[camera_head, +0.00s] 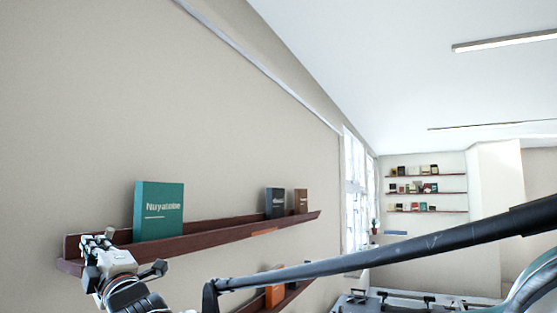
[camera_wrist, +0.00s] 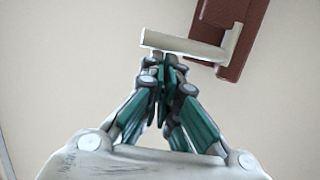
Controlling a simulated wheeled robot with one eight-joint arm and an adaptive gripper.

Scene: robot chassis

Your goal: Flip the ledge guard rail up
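A long dark red-brown ledge (camera_head: 215,232) runs along the wall in the head view. Its end also shows in the wrist view (camera_wrist: 232,40), at the upper right. A cream L-shaped bar (camera_wrist: 190,46), which looks like the guard rail, sits at that end; its short arm lies against the ledge and its long arm reaches left. My gripper (camera_wrist: 162,62) has its fingers together, with the tips just below the long arm. I cannot tell whether they touch it. In the head view my gripper (camera_head: 97,241) is at the near left end of the ledge.
A teal book (camera_head: 159,211) stands on the ledge close to my gripper. A dark book (camera_head: 275,203) and a brown book (camera_head: 301,201) stand further along. A lower ledge holds an orange book (camera_head: 275,290). Wall shelves (camera_head: 426,193) are far off.

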